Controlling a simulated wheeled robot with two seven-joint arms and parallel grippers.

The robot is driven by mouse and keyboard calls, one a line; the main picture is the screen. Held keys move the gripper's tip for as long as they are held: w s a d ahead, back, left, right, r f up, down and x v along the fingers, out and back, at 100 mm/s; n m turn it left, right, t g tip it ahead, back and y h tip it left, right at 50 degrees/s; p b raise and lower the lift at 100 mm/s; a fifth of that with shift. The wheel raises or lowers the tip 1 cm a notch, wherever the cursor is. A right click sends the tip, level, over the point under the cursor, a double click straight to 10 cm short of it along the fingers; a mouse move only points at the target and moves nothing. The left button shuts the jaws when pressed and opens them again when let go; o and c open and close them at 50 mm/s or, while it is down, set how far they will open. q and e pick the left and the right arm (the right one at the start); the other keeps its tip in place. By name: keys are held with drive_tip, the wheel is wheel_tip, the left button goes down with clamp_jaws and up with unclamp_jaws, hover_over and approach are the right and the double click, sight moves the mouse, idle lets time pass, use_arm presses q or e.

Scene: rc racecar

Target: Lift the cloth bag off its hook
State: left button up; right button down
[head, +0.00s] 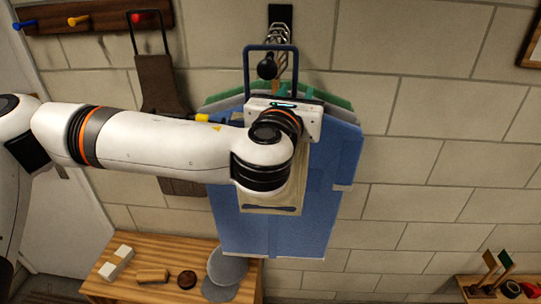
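The cloth bag (270,200) is cream, with a dark blue loop handle (271,47). It hangs in front of a blue garment, and my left arm covers most of it. The handle rises above my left gripper (284,106), and the black ball end of the hook (267,69) shows inside the loop. I cannot tell whether the handle rests on the hook. My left gripper is at the lower part of the handle, facing the wall. Its fingers are mostly hidden, so its grip is unclear. My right gripper is out of view.
Blue clothing (330,190) and green clothing hang behind the bag. A brown item (157,85) hangs from a peg rail (95,20) at left. A wooden bench (115,285) with several small objects stands below. The block wall (430,160) at right is largely bare.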

use_arm(q)
drive_tip(key=shift+w+d, duration=0.1)
drive_tip(key=shift+w, duration=0.5)
drive_tip(key=shift+s, duration=0.1)
clamp_jaws()
drive_tip(key=shift+r+b, duration=0.4)
drive_tip(key=shift+b, duration=0.2)
drive_tip(key=s+a+r+b, duration=0.1)
drive_tip(key=s+b, duration=0.1)
drive_tip(key=s, duration=0.7)
drive_tip(key=s+a+r+b, duration=0.2)
drive_tip(key=s+b, duration=0.1)
drive_tip(key=s, duration=0.5)
drive_tip(key=shift+s+a+r, duration=0.25)
drive_tip(key=shift+s, duration=0.1)
